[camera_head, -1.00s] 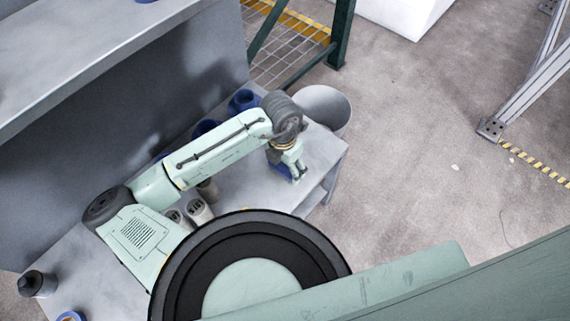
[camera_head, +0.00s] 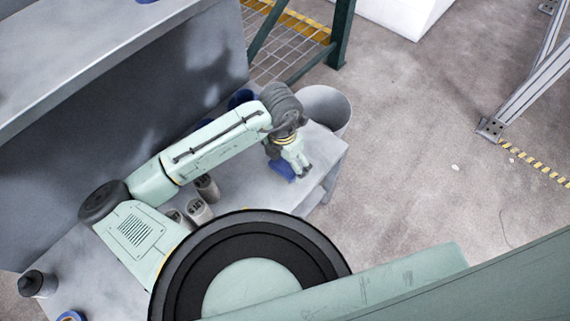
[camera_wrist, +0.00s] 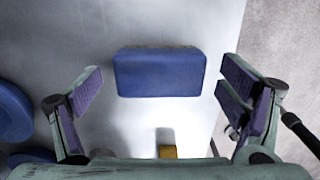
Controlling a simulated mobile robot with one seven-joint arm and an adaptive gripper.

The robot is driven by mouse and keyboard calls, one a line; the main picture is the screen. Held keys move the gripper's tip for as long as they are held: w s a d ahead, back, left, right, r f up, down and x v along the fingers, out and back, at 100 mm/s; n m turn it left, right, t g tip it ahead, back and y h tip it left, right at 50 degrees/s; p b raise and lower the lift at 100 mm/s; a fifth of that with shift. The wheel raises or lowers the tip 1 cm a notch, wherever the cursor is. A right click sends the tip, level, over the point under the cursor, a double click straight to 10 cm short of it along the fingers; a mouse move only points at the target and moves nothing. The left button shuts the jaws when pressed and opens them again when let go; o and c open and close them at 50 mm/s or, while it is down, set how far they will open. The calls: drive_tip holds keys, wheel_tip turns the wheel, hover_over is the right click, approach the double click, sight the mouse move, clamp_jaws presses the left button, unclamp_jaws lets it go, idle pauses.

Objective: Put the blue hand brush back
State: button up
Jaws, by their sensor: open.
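The blue hand brush (camera_wrist: 158,73) shows in the wrist view as a blue block with a thin tan edge along its far side. It lies on the grey table (camera_wrist: 205,20). My gripper (camera_wrist: 160,95) is open, with one finger to the left and one to the right of the brush, apart from it. In the head view my gripper (camera_head: 304,172) is over the table's right end, and the blue brush (camera_head: 283,171) shows partly behind it.
Blue round containers (camera_wrist: 12,110) stand at the left in the wrist view. A small yellow-ended piece (camera_wrist: 167,150) lies nearer my gripper. Grey cans (camera_head: 198,211) stand on the table. A grey bin (camera_head: 335,108) stands beyond the table's end.

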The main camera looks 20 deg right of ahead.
sight(283, 165)
wheel_tip(283, 165, up, 10)
drive_tip(key=shift+a, duration=0.2)
drive_tip(key=shift+f, duration=0.1)
idle(0.3)
